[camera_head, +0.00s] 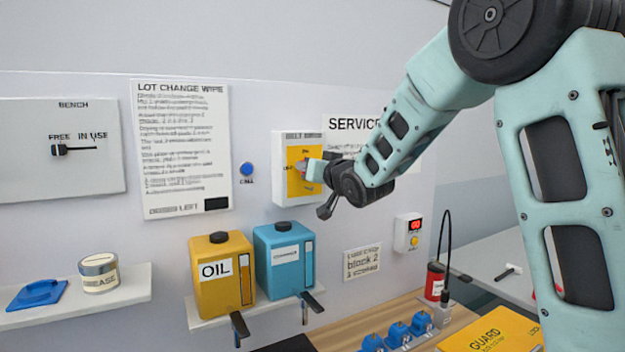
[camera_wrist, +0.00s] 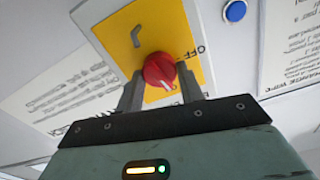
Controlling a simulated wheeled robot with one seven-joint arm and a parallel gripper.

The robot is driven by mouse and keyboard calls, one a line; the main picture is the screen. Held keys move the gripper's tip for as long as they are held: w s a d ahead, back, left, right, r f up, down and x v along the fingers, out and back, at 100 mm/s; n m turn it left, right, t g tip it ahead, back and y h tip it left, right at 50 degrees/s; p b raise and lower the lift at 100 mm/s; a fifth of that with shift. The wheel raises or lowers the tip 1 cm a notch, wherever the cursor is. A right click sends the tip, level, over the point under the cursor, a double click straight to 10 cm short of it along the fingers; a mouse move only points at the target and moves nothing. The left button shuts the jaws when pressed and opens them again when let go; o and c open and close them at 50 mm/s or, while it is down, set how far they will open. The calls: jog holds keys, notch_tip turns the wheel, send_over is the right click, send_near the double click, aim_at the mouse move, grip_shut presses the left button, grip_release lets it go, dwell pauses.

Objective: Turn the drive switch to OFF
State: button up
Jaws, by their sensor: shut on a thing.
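The drive switch is a red rotary knob (camera_wrist: 160,72) on a yellow plate (camera_wrist: 150,28). The plate is on a white wall box (camera_head: 283,143). My gripper (camera_wrist: 163,80) is shut on the knob, one finger on each side, in the wrist view. In the head view my gripper (camera_head: 308,172) reaches the plate from the right and covers part of it. The word OFF shows on the plate to the right of the knob in the wrist view. A white mark is on the knob's face; which position it points at I cannot tell.
A blue call button (camera_head: 247,169) is on the wall left of the box. Below stand a yellow oil can (camera_head: 208,290) and a blue can (camera_head: 274,268) on a shelf.

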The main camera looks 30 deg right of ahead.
jog(key=n+b, duration=0.1)
jog(key=b, duration=0.1)
jog(key=n+b, duration=0.3)
jog(key=b, duration=0.1)
jog(key=shift+f+n, duration=0.3)
jog(key=n+b, duration=0.3)
jog(key=b, duration=0.1)
jog(key=shift+n+b, duration=0.3)
jog(key=shift+b, duration=0.05)
jog(key=n+b, duration=0.3)
jog(key=shift+a+n+b, duration=0.1)
jog(key=shift+n+b, duration=0.2)
jog(key=shift+b, duration=0.05)
jog(key=shift+r+n+b, duration=0.2)
jog(key=shift+n+b, duration=1.05)
jog(key=shift+n, duration=0.45)
jog(key=o, duration=1)
